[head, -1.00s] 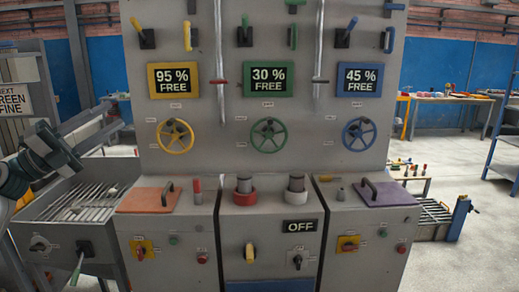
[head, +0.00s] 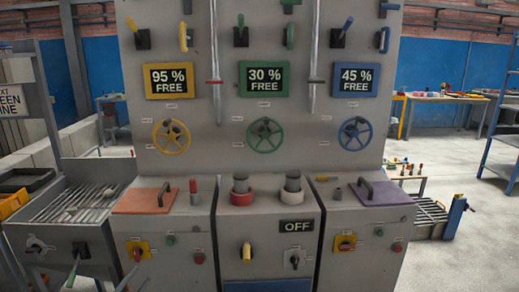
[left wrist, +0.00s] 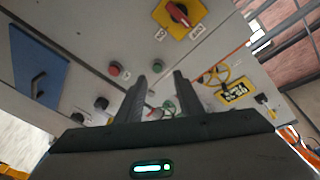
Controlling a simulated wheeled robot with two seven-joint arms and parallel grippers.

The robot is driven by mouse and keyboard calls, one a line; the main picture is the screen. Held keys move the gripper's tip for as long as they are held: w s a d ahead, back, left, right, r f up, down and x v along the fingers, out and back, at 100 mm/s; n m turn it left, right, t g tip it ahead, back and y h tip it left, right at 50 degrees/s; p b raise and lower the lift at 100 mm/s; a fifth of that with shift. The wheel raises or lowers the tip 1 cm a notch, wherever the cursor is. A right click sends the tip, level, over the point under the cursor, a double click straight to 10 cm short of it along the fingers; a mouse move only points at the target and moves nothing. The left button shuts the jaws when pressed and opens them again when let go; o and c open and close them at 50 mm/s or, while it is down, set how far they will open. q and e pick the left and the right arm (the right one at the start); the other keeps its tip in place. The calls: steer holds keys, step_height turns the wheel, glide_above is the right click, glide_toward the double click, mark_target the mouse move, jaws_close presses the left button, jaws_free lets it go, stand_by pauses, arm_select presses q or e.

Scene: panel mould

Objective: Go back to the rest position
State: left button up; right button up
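The grey control panel (head: 225,150) fills the middle of the head view, with a yellow handwheel (head: 171,136), a green handwheel (head: 265,135) and a blue handwheel (head: 354,134). A cabinet front with a red button (left wrist: 117,69) and a yellow-plated switch (left wrist: 179,13) lies beyond the fingers. My right gripper is out of view.
A grated metal tray (head: 75,204) stands left of the panel. An orange lid (head: 142,199) and a purple lid (head: 376,193) lie on the cabinet tops. A blue-legged stand (head: 455,216) is at the right. Open floor shows on the right.

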arm_select(q)
steer(key=s+d+f+n+g+y, duration=0.1)
steer(key=s+d+f+n+g, duration=0.1)
steer(key=s+f, duration=0.8)
steer(key=s+d+f+n+g+y, duration=0.1)
steer(key=s+d+f+n+g, duration=0.15)
steer(key=s+f, duration=0.75)
steer(key=s+d+f+n+g+y, duration=0.1)
steer(key=s+f+g, duration=0.25)
steer(key=f, duration=1.25)
steer(key=s+d+f+g, duration=0.2)
steer(key=s+f, duration=0.3)
steer(key=s, duration=0.8)
steer(key=s+d+f+n+g, duration=0.1)
steer(key=s+d+f+g, duration=0.2)
steer(key=s, duration=0.9)
steer(key=s+d+f+n+g, duration=0.1)
steer(key=s+d+f, duration=0.5)
steer(key=s, duration=0.7)
step_height(320, 180, down, 3)
steer(key=shift+s+r+g, duration=0.1)
steer(key=shift+s+g, duration=0.25)
steer(key=shift+g, duration=0.35)
steer(key=shift+w+d+n, duration=0.1)
steer(key=shift+n, duration=0.15)
